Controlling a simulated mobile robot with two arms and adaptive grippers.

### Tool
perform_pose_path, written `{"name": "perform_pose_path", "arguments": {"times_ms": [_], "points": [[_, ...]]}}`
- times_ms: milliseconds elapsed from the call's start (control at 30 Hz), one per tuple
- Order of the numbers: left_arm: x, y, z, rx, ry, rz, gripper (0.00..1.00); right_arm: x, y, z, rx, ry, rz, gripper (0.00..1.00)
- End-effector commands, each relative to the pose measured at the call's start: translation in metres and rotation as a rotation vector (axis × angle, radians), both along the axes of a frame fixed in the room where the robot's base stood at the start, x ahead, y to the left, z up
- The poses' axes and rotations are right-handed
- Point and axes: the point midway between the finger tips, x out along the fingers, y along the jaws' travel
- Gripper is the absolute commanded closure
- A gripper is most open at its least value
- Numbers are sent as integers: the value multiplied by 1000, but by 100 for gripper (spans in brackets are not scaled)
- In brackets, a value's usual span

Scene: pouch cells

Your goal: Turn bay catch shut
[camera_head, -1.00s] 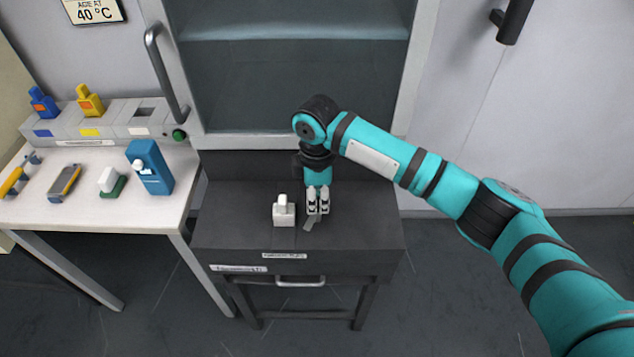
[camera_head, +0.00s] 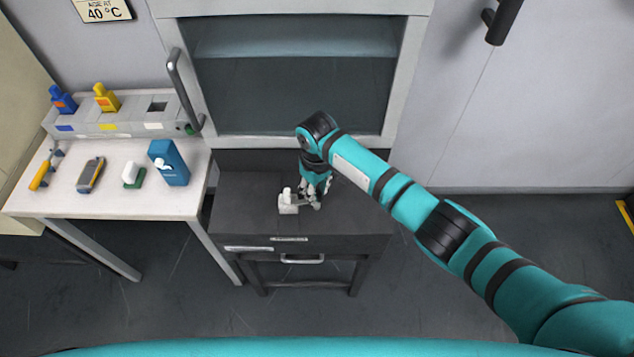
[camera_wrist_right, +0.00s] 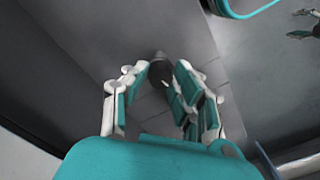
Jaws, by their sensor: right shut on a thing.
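My right gripper (camera_head: 314,198) reaches down from above and is shut on the catch. The fingers partly hide the catch.
The dark bench (camera_head: 355,215) has clear top space right of my gripper. A glass-fronted cabinet (camera_head: 300,95) stands behind.

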Motion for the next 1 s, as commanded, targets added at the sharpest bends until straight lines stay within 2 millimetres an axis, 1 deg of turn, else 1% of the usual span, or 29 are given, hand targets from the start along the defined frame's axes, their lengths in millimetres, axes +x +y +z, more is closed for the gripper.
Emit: {"name": "perform_pose_path", "arguments": {"times_ms": [33,100,400,600,1000], "points": [[0,0,8,0,0,0,42,-1,2,4,4,2,-35,100],[0,0,13,0,0,0,42,0,1,4,3,0,-84,100],[0,0,24,0,0,0,42,1,1,3,2,-2,-226,100],[0,0,26,0,0,0,42,1,1,2,3,-4,-262,100],[0,0,26,0,0,0,42,2,1,2,4,-5,-269,100]]}}
